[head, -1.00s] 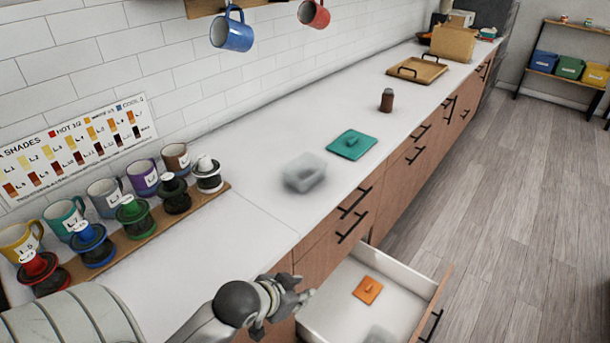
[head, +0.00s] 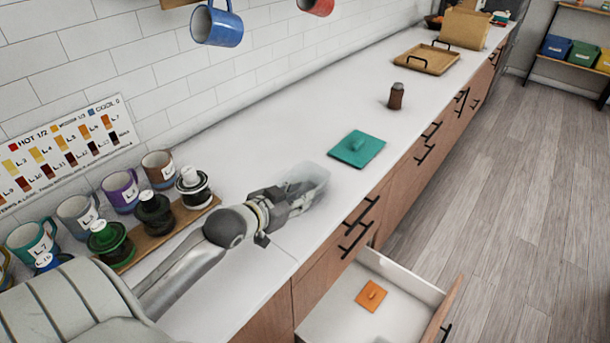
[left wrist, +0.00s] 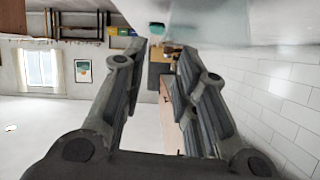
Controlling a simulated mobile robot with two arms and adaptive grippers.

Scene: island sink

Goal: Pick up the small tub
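The small tub (head: 310,176) is a clear, see-through container standing on the white counter, in front of the teal lid. My left gripper (head: 293,200) is at the tub's near left side, low over the counter, and its fingers overlap part of the tub in the head view. In the left wrist view, my left gripper (left wrist: 161,50) has its two fingers apart with nothing held between them. The tub (left wrist: 210,22) shows there as a blurred clear shape at the top, by the right fingertip. Whether a finger touches it I cannot tell. My right gripper is not in view.
A teal lid (head: 357,148) lies just beyond the tub, with a brown shaker (head: 396,96) farther on. Several mugs and a wooden board (head: 196,217) with stamp-like holders stand at left. An open drawer (head: 345,318) below holds an orange lid (head: 371,296).

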